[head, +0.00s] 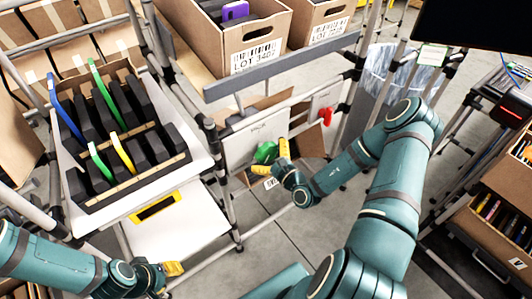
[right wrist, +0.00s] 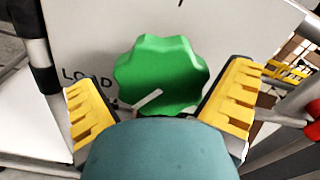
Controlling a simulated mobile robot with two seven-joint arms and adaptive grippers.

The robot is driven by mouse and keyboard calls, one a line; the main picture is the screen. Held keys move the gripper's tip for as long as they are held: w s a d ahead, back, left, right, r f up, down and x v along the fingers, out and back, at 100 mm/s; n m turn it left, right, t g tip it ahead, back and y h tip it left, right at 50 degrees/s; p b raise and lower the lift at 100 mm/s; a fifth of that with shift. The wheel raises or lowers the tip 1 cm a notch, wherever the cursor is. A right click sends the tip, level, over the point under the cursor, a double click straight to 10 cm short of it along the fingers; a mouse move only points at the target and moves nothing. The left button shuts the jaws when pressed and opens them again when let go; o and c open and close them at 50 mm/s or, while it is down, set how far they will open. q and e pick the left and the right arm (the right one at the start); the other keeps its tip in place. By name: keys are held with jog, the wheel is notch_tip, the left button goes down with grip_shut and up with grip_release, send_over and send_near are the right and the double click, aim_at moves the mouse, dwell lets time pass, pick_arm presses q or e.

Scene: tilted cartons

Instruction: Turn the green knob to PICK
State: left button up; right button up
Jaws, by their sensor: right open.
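The green knob (head: 266,152) sits on a white panel (head: 243,148) below the shelf. In the right wrist view the knob (right wrist: 165,68) is scalloped, and its white pointer mark slants to the lower left. The word LOAD is printed left of it; more lettering below is partly hidden. My right gripper (head: 273,159) is open at the knob. In the right wrist view its yellow fingers (right wrist: 160,88) stand either side of the knob, with visible gaps. My left gripper (head: 172,268) is low at the left; its opening is unclear.
Cartons (head: 238,42) stand on the shelf above. A tilted carton (head: 75,150) with dark items and coloured strips is at the left.

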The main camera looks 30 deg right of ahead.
jog(key=shift+w, duration=0.4)
jog(key=c, duration=1)
jog(key=shift+o, duration=0.2)
jog(key=shift+r, duration=0.1)
